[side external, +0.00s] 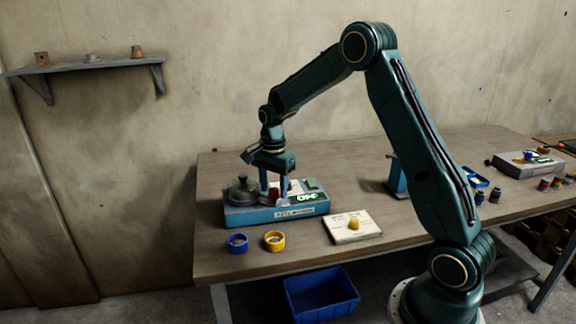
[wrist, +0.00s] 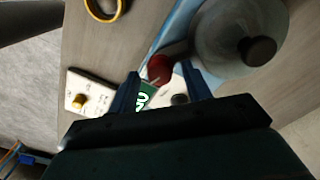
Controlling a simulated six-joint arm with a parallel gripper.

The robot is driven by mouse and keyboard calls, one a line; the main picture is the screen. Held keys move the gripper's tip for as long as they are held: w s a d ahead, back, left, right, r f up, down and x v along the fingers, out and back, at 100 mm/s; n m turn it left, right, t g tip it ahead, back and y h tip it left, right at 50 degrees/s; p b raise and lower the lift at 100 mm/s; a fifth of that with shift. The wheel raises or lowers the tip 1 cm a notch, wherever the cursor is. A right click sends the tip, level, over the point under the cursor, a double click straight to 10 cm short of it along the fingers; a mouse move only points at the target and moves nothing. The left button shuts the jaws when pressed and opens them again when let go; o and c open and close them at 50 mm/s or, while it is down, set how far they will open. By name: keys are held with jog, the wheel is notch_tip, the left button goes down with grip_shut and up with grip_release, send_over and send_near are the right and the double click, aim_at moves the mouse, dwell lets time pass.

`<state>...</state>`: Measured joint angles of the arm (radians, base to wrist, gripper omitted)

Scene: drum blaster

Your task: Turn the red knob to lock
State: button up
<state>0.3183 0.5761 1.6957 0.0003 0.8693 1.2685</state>
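The red knob (side external: 274,195) is on the blue drum blaster box (side external: 275,213), beside its dark round drum lid (side external: 243,191). In the wrist view the red knob (wrist: 158,68) shows between and just past my fingertips, next to the grey drum lid (wrist: 240,35). My gripper (side external: 275,192) points down over the box with its two blue fingers around the knob's place. In the wrist view my gripper (wrist: 161,75) is open, with a gap on each side of the knob. The fingers partly hide the knob in the side view, and contact cannot be told.
A green display (side external: 307,196) is on the box, right of the knob. A white panel with a yellow knob (side external: 354,223) lies to the right. A blue ring (side external: 237,243) and a yellow ring (side external: 274,240) lie in front. A blue clamp stand (side external: 396,175) stands further right.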

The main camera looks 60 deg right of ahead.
aim_at(274, 191)
notch_tip(274, 191, up, 14)
dwell(0.9)
jog(key=shift+f, duration=0.1)
jog(key=s+a+r+n+t, duration=0.1)
jog(key=s+a+r+n, duration=0.35)
jog(key=s, duration=0.25)
jog(key=s+a+r+n+t, duration=0.2)
jog(key=s+a+r+n, duration=0.1)
jog(key=s+a+n, duration=0.3)
jog(key=s+a+f+n+t, duration=0.1)
jog(key=s+a+f+n, duration=0.1)
jog(key=s+n, duration=0.2)
jog(key=s+a+f+n+t, duration=0.1)
jog(key=s+a+f+n, duration=0.1)
jog(key=s, duration=0.9)
jog(key=shift+a+n+t, duration=0.3)
jog(key=shift+n, duration=0.55)
